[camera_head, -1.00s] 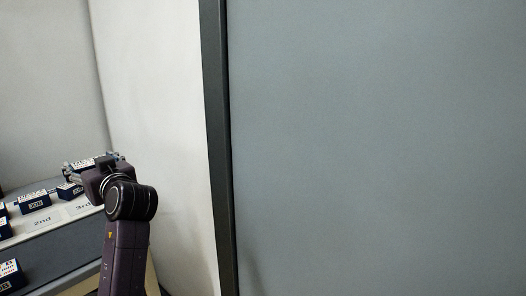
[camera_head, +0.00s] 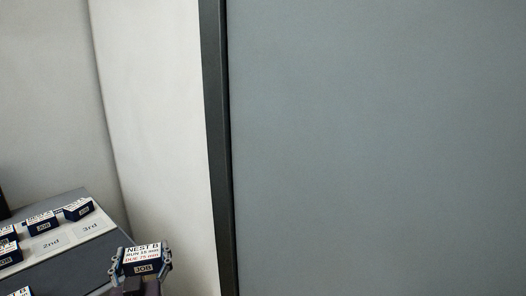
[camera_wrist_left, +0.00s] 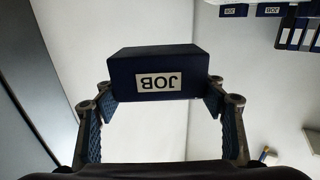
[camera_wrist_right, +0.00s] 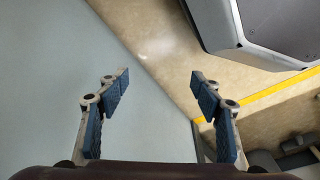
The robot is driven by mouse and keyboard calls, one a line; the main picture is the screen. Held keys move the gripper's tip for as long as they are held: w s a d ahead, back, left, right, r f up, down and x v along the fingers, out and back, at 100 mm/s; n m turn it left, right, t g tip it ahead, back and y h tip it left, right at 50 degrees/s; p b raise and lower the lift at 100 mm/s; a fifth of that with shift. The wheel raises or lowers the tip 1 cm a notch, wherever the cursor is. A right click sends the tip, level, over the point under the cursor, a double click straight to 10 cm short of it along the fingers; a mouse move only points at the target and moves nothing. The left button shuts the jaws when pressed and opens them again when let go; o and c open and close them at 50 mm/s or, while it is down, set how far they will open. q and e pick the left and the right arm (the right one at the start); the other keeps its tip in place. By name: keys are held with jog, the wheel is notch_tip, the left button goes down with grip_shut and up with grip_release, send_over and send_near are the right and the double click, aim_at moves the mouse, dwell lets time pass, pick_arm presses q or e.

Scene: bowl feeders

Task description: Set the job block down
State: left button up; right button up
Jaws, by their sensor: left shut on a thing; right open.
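A dark blue job block (camera_head: 143,262) with a white top reading "NEST B, RUN 15 min, DUE 75 min" is held in my left gripper (camera_head: 141,268), at the bottom of the head view. The left wrist view shows the block (camera_wrist_left: 155,70) between the two fingers, its JOB label upside down. The block is in the air, to the right of the table (camera_head: 100,226) and apart from it. My right gripper (camera_wrist_right: 160,85) is open and empty in the right wrist view, above the floor. The right gripper does not show in the head view.
On the table, a pale strip carries labels "2nd" (camera_head: 51,245) and "3rd" (camera_head: 90,227). One block (camera_head: 78,209) stands behind "3rd", another (camera_head: 41,224) behind "2nd", and more at the left edge. A grey panel (camera_head: 380,140) fills the right.

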pick_arm(q)
jog(key=s+d+h+p, duration=0.1)
jog(key=s, duration=0.1)
jog(key=s+d+m, duration=0.1)
jog(key=s+d, duration=0.1)
jog(key=s+d+h+p, duration=0.1)
jog(key=s, duration=0.1)
jog(key=shift+d+r+m+t+h+p, duration=0.1)
jog(key=shift+d+m+t+h+p, duration=0.1)
jog(key=shift+m+t+h+p, duration=0.15)
jog(key=s+d+r+m+h+p, duration=0.2)
jog(key=s+d, duration=0.3)
jog(key=s, duration=0.3)
jog(key=shift+s+r+h+p, duration=0.35)
jog(key=shift+r+h+p, duration=0.05)
jog(key=shift+h+p, duration=0.15)
pick_arm(e)
jog(key=s+d+f, duration=0.1)
jog(key=s+f, duration=0.1)
jog(key=s, duration=0.5)
jog(key=s+d+f+g, duration=0.1)
jog(key=s+f, duration=0.2)
jog(key=s, duration=0.5)
jog(key=shift+d+f, duration=0.35)
jog(key=shift+d, duration=0.05)
jog(key=shift+s, duration=0.1)
pick_arm(q)
jog(key=s+f, duration=0.3)
jog(key=s, duration=0.5)
